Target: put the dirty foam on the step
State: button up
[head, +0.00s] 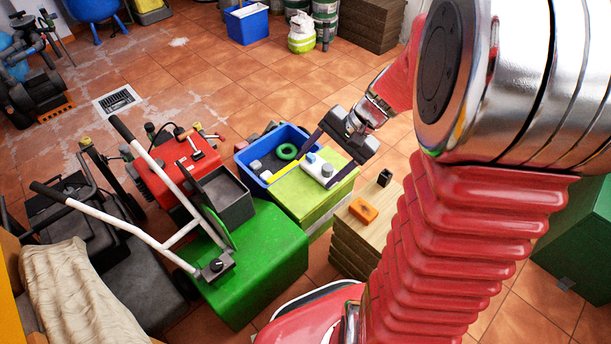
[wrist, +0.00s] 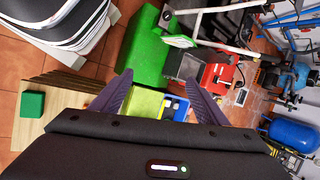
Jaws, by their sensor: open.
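My gripper (head: 317,168) is open, its two dark fingers spread above a lime-green box top (head: 340,191). In the wrist view my gripper (wrist: 160,78) has nothing clearly held between its fingers. A white and blue piece (head: 313,164) and a small grey piece (head: 327,171) show near the fingers in the head view. I cannot tell which piece is the dirty foam. The lime-green surface (wrist: 147,103) lies beyond the fingers in the wrist view, partly hidden by my gripper. I cannot tell for certain which surface is the step.
A blue bin (head: 243,160) holding a green ring (head: 286,151) stands beside the lime-green box. A green cover (head: 260,265) and a red machine (head: 170,180) stand left.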

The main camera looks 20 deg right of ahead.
jog(key=s+a+r+n+t+h, duration=0.1)
jog(key=s+a+r+n+h, duration=0.1)
jog(key=s+a+r+n, duration=0.2)
jog(key=s+a+r+n+t+h, duration=0.2)
jog(key=s+a+r+n+h, duration=0.1)
jog(key=s+a+r+n, duration=0.2)
jog(key=shift+s+r+n, duration=1)
jog(key=shift+s+r, duration=0.55)
jog(key=shift+r, duration=0.75)
jog(key=shift+c, duration=0.5)
